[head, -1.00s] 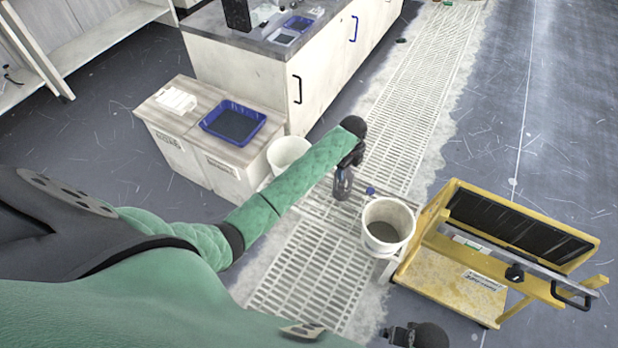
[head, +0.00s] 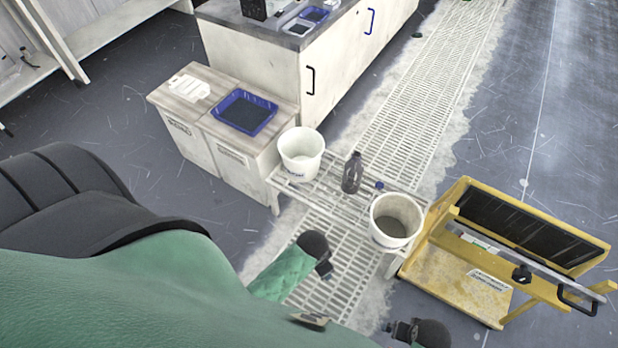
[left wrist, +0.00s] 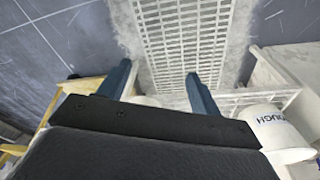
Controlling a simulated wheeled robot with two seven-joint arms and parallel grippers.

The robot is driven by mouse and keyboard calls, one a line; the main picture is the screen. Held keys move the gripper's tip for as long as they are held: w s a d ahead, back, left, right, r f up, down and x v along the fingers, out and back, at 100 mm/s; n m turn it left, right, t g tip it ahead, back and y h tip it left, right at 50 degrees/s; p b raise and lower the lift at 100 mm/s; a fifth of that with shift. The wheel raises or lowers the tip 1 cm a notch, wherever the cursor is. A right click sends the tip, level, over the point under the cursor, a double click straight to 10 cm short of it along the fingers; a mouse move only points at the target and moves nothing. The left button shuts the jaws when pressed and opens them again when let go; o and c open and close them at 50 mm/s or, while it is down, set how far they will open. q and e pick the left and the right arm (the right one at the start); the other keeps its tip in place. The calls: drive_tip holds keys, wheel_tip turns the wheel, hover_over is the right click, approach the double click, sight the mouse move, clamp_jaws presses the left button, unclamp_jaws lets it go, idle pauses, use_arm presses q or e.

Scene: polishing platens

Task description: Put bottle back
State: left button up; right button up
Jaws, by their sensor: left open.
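A dark, translucent bottle (head: 352,172) stands upright on a white slatted bench (head: 318,192), between two white buckets. My left gripper (head: 325,268) is in front of the bench in the head view, apart from the bottle. In the left wrist view its two fingers (left wrist: 158,78) are spread with nothing between them. The bottle cannot be made out in the left wrist view. My right gripper (head: 400,330) is at the bottom edge of the head view, too small to tell its jaws.
A white bucket (head: 301,155) stands left of the bottle, and an open bucket (head: 396,222) stands right. A small blue object (head: 379,185) shows near the right bucket. A yellow cart (head: 465,285) is at right. A blue tray (head: 245,112) sits on the low cabinets at left.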

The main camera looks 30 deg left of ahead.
use_arm(q)
drive_tip(key=s+r+n, duration=0.1)
drive_tip(key=s+n, duration=0.2)
drive_tip(key=s, duration=0.3)
drive_tip(key=shift+a, duration=0.25)
